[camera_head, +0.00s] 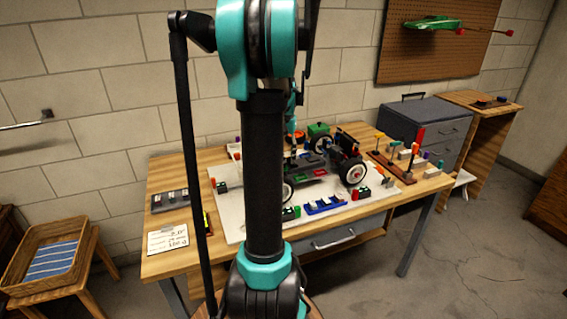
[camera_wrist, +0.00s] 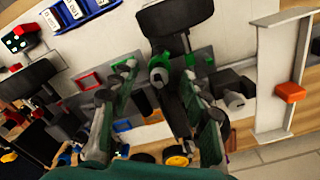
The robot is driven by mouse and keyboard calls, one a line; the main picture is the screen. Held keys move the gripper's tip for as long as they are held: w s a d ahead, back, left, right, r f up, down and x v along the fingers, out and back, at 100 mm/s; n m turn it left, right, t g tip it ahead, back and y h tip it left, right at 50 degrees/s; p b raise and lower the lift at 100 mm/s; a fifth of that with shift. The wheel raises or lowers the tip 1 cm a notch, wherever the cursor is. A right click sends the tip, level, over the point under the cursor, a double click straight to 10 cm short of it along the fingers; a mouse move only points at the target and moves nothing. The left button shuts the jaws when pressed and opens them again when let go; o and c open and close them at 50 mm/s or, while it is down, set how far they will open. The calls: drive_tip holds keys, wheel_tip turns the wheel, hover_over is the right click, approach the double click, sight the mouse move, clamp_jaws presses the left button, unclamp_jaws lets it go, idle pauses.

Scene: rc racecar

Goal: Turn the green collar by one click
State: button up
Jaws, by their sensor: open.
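The RC car (camera_head: 318,165) stands on a pale mat on the workbench, its large black wheels with white hubs showing to the right of my arm. In the wrist view a small green ring-shaped part (camera_wrist: 158,66), which looks like the green collar, sits in the middle by a grey plate of the car. My gripper (camera_wrist: 160,72) is open, with a finger on either side of this green part. I cannot tell whether the fingers touch it. In the head view my arm hides the gripper's tips and part of the car.
A blue tray (camera_head: 324,205) and a wooden tool rack (camera_head: 392,168) stand near the car. A grey drawer cabinet (camera_head: 425,125) is at the back right. A written card (camera_head: 167,239) lies at the front left. Black wheels (camera_wrist: 178,15) lie close around the gripper.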

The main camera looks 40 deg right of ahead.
wheel_tip(320, 180, up, 9)
drive_tip(key=shift+f, duration=0.1)
idle(0.7)
